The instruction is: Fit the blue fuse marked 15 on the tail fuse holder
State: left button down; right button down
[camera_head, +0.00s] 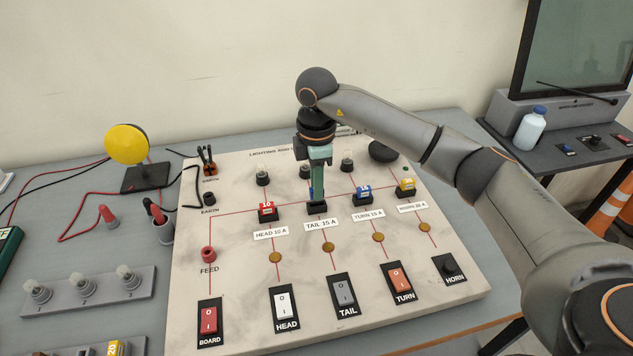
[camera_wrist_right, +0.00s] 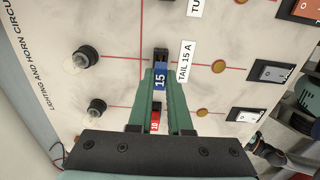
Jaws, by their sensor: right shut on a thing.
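My right gripper (camera_head: 318,192) points down over the tail fuse holder (camera_head: 317,208), beside the TAIL 15 A label. It is shut on a blue fuse (camera_head: 311,191). In the right wrist view the fuse (camera_wrist_right: 160,78) shows its 15 between the green fingers (camera_wrist_right: 161,82), and the black holder (camera_wrist_right: 161,55) shows just past it. The fuse is lined up with the holder and touching or very close to it; I cannot tell whether it is fully seated, as the fingers hide the contact. My left gripper is not in view.
A red fuse (camera_head: 267,208) in the head holder, a blue fuse (camera_head: 363,191) in the turn holder and a yellow fuse (camera_head: 406,185) in the horn holder flank it. Bulbs (camera_head: 347,165) stand behind. Rocker switches (camera_head: 344,290) line the front.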

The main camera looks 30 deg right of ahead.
jog(key=shift+f+b, duration=0.4)
jog(key=shift+f, duration=0.7)
dwell(0.9)
jog(key=c, duration=0.8)
grip_release()
jog(key=shift+o, duration=0.2)
jog(key=shift+r, duration=0.1)
notch_tip(320, 180, up, 12)
jog(key=shift+r, duration=0.2)
